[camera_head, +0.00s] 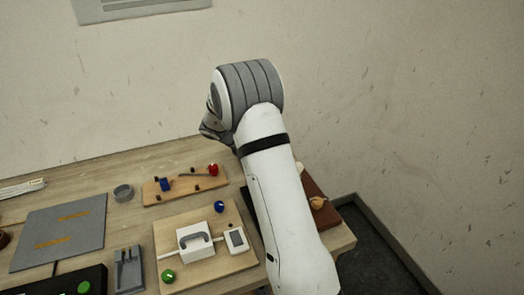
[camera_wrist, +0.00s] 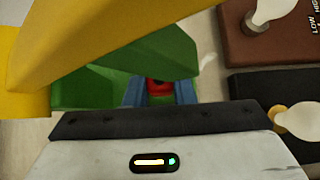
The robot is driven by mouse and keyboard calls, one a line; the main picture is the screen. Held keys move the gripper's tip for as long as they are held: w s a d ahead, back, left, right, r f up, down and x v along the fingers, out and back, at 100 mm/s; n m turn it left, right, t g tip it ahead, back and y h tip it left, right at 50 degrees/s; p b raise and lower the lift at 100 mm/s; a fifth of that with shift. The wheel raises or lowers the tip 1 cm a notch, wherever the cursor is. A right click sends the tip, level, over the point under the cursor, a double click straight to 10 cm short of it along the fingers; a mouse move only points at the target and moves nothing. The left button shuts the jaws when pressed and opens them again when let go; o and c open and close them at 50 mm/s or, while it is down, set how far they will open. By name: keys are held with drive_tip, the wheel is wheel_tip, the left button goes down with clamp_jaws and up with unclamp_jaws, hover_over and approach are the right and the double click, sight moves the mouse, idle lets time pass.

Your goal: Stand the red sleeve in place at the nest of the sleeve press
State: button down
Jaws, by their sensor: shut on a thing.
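In the wrist view, a small red piece (camera_wrist: 159,87), apparently the red sleeve, shows between two blue-grey fingers. My gripper (camera_wrist: 160,97) is shut on it. Only a little of the red piece is visible, so its tilt and whether it touches anything below cannot be told. A large green body (camera_wrist: 85,88) and a yellow part (camera_wrist: 110,35) fill the upper left, close to the camera and around the fingers. They may belong to the sleeve press; its nest cannot be made out. In the head view my arm hides my gripper and the work spot.
A brown box (camera_wrist: 240,50) marked LOW and HIGH, with a bulb, and a black box (camera_wrist: 270,88) lie to the right in the wrist view. The head view shows a wooden strip (camera_head: 183,189) with red and blue parts, a board (camera_head: 190,266), and a grey mat (camera_head: 75,225).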

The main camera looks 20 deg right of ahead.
drive_tip(key=shift+f, duration=0.1)
drive_tip(key=shift+f+b, duration=0.55)
drive_tip(key=shift+b, duration=0.1)
drive_tip(key=c, duration=1.2)
unclamp_jaws()
drive_tip(key=shift+r, duration=0.2)
